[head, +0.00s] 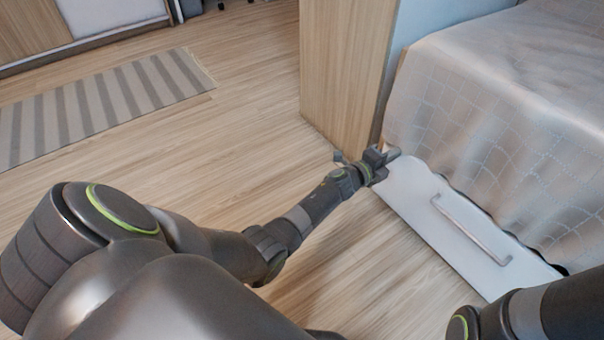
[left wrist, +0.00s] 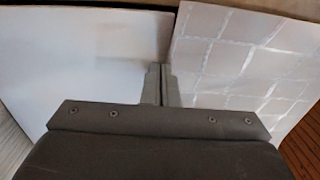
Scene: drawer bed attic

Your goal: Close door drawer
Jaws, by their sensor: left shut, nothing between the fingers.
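The white drawer front (head: 430,205) is under the bed at the right in the head view, with a long silver handle (head: 472,229) on it. Its far end is beside the wooden panel. My left gripper (head: 392,153) is shut and empty at the far upper corner of the drawer front; I cannot tell if it touches. In the left wrist view my shut fingers (left wrist: 162,86) point between a plain white surface (left wrist: 90,60) on the left and the quilted bedspread (left wrist: 240,60) on the right. My right gripper is out of view; only part of that arm shows at the lower right.
The bed's pale cover (head: 500,110) hangs down behind the drawer front. A tall wooden panel (head: 345,65) stands at the bed's end, close to my left gripper. A striped rug (head: 100,105) lies at the left. The wooden floor (head: 240,130) between is clear.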

